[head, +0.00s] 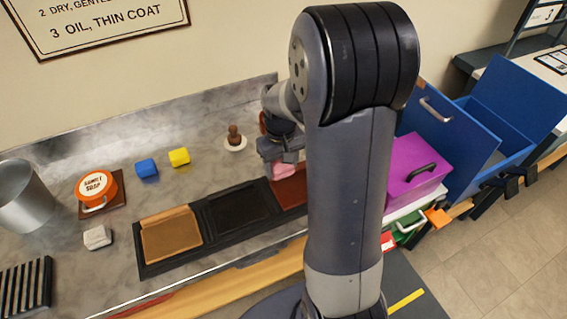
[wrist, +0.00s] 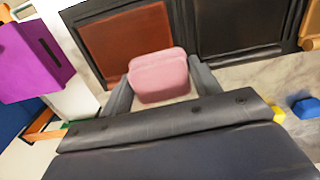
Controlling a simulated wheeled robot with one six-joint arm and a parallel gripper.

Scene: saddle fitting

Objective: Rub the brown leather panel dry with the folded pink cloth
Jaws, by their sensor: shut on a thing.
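My gripper (head: 282,157) is shut on the folded pink cloth (wrist: 160,75), with one finger on each side of it in the wrist view. The pink cloth also shows below the gripper in the head view (head: 283,171). A reddish-brown panel (wrist: 122,42) lies in the dark tray just beyond the cloth; in the head view (head: 291,191) my arm hides its right part. The cloth overlaps this panel's near edge in the wrist view; I cannot tell whether it touches. The tray also holds a black panel (head: 238,208) in the middle and a tan panel (head: 171,238) at the left.
On the marble counter stand an orange soap tin (head: 97,187), a blue block (head: 147,168), a yellow block (head: 179,157), a white block (head: 97,237), a brown-knobbed item (head: 235,137) and a metal bucket (head: 25,195). A purple box (head: 415,170) and blue bin (head: 490,130) are right.

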